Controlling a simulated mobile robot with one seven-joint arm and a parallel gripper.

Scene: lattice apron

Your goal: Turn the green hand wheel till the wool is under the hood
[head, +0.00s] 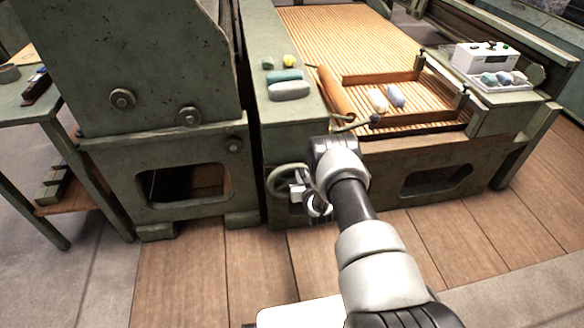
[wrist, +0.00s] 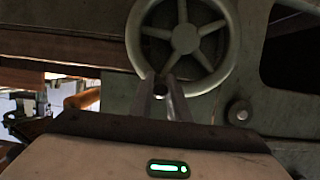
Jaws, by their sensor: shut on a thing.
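The green hand wheel (head: 275,180) is on the front of the machine, partly hidden by my gripper in the head view. In the wrist view the spoked wheel (wrist: 185,39) fills the top middle. My gripper (wrist: 161,82) is shut on the lower part of its rim. In the head view my gripper (head: 312,203) is at the wheel's right side. A cream tuft (head: 378,101) and a pale blue tuft (head: 396,96), looking like wool, lie on the slatted apron (head: 345,35) inside a wooden frame. A tall green housing (head: 150,50) stands left; I cannot tell whether it is the hood.
Several grey, teal and yellow-green pieces, including a grey one (head: 289,91), lie on the green ledge left of the apron. A white box (head: 480,56) and a tray (head: 512,86) with tufts stand at right. A side table (head: 22,108) is far left. The wooden floor in front is clear.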

